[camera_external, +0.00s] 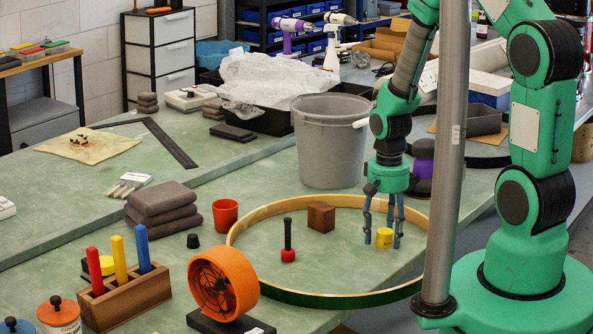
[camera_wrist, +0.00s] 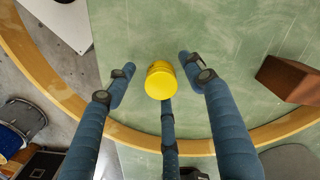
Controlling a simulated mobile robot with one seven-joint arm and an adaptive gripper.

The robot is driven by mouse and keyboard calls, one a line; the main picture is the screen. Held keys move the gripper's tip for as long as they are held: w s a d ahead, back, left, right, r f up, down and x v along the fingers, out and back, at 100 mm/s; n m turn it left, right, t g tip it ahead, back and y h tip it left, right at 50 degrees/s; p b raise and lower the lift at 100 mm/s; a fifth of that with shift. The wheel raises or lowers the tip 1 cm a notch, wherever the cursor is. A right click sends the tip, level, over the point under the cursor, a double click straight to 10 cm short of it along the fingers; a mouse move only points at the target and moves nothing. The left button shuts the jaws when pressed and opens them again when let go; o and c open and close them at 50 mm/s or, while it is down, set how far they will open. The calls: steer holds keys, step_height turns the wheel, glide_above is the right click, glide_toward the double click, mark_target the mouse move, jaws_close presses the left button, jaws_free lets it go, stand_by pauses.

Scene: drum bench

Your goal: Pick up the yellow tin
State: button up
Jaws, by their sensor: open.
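The yellow tin (camera_external: 384,238) stands upright on the green bench top, inside the large wooden hoop (camera_external: 243,227) near its right side. In the wrist view the yellow tin (camera_wrist: 160,80) lies between the spread fingers, close to their tips. My gripper (camera_external: 383,240) points straight down with its blue fingers around the tin. In the wrist view my gripper (camera_wrist: 156,75) is open, with a gap between the tin and the two side fingers. The third finger (camera_wrist: 168,125) reaches toward the tin's lower edge; I cannot tell whether it touches.
A brown wooden block (camera_external: 321,217) and a red-based black-handled piece (camera_external: 288,240) stand inside the hoop. A grey bucket (camera_external: 328,145) stands behind it. A vertical metal pole (camera_external: 449,150) stands to the right.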

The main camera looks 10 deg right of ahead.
mark_target(385, 231)
steer(key=c, duration=1.3)
steer(key=shift+o, duration=0.2)
steer(key=shift+r, duration=0.1)
steer(key=shift+r+p, duration=1)
steer(key=shift+r, duration=3.95)
